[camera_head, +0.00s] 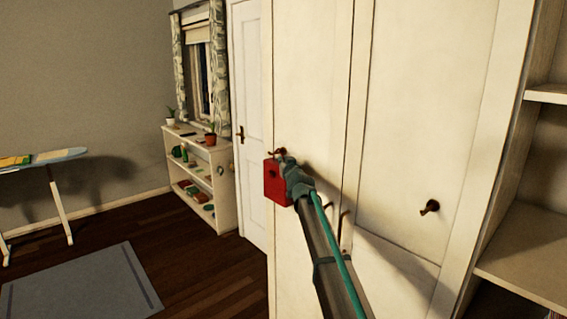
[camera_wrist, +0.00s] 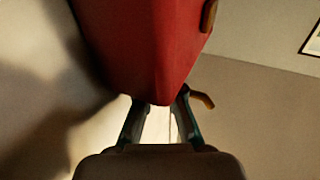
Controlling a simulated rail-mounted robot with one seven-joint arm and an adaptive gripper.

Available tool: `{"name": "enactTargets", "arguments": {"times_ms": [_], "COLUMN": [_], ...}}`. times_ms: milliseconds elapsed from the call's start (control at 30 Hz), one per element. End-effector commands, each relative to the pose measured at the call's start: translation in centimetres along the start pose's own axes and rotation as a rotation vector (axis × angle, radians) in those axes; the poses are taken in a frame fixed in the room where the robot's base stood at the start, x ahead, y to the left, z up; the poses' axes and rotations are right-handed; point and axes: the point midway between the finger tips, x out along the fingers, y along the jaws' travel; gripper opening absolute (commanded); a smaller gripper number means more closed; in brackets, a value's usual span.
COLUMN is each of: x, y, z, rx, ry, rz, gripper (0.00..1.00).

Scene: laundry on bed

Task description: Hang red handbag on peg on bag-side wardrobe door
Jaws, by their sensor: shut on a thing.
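The red handbag (camera_head: 276,184) is at the end of my arm, in front of the left wardrobe door (camera_head: 308,90). My gripper (camera_head: 290,168) is shut on it. In the wrist view the handbag (camera_wrist: 145,45) fills the upper middle, between and beyond the fingers of my gripper (camera_wrist: 160,112). A brown peg (camera_head: 279,151) on the left door shows just above the bag; a brown hooked piece (camera_wrist: 203,98) shows right of the fingers in the wrist view. Another peg (camera_head: 430,207) is on the right door (camera_head: 420,120), bare. Whether the bag touches the left peg, I cannot tell.
Two dark door handles (camera_head: 344,228) are partly behind my arm. Open shelves (camera_head: 530,255) stand at the right. A low white shelf (camera_head: 222,218) with shoes and plants stands at the left under the window. An ironing board (camera_head: 60,155) and grey rug (camera_head: 80,285) are farther left.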

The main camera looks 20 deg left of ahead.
Motion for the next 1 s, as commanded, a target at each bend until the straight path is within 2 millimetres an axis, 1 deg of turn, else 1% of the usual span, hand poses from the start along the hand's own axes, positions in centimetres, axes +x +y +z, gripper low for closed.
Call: {"name": "enactTargets", "arguments": {"times_ms": [233, 300, 433, 833, 1000], "x": [0.0, 0.0, 0.0, -0.1, -1.2], "y": [0.0, 0.0, 0.0, 0.0, 0.0], "z": [-0.1, -0.1, -0.1, 0.1, 0.1], "rx": [0.000, 0.000, 0.000, 0.000, 0.000], "ry": [0.002, 0.002, 0.002, -0.002, -0.001], "rz": [0.001, 0.001, 0.000, 0.000, 0.000], "gripper": [0.00, 0.14, 0.35, 0.35, 0.35]}}
